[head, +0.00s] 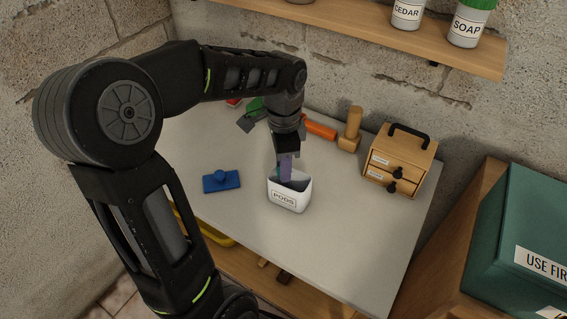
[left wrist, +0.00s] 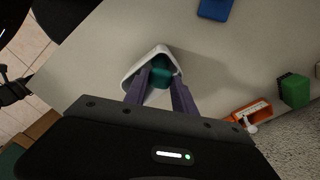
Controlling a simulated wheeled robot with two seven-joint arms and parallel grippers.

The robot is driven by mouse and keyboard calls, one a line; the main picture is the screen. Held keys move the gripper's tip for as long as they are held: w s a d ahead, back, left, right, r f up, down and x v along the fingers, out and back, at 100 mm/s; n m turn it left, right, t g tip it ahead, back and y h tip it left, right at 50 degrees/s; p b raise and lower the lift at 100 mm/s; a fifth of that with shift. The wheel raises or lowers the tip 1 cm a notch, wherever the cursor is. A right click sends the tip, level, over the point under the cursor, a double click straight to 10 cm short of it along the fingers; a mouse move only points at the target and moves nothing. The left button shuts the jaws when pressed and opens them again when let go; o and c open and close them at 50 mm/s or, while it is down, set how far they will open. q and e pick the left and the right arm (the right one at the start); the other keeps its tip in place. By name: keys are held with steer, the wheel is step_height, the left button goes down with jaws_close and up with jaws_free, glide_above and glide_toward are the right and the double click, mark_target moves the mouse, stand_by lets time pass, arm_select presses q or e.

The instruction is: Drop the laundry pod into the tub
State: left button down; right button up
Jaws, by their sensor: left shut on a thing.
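The white tub (head: 289,199), labelled PODS, stands open and upright on the table. Its rim also shows in the left wrist view (left wrist: 133,68). My left gripper (head: 286,176) points down into the tub's mouth. In the left wrist view its purple fingers (left wrist: 162,86) are shut on a teal laundry pod (left wrist: 161,73), which is at the tub's opening. How deep the pod sits is hard to tell, and the fingers and rim hide part of it.
A blue lid with a knob (head: 221,182) lies left of the tub. A wall shelf (head: 380,35) holds jars. The table (head: 350,225) is clear right of the tub.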

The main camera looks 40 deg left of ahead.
arm_select(q)
steer(key=c, duration=0.9)
jaws_free()
steer(key=shift+c, duration=0.2)
steer(key=shift+r, duration=0.15)
step_height(320, 180, up, 8)
steer(key=shift+f, duration=0.2)
steer(key=shift+f, duration=0.1)
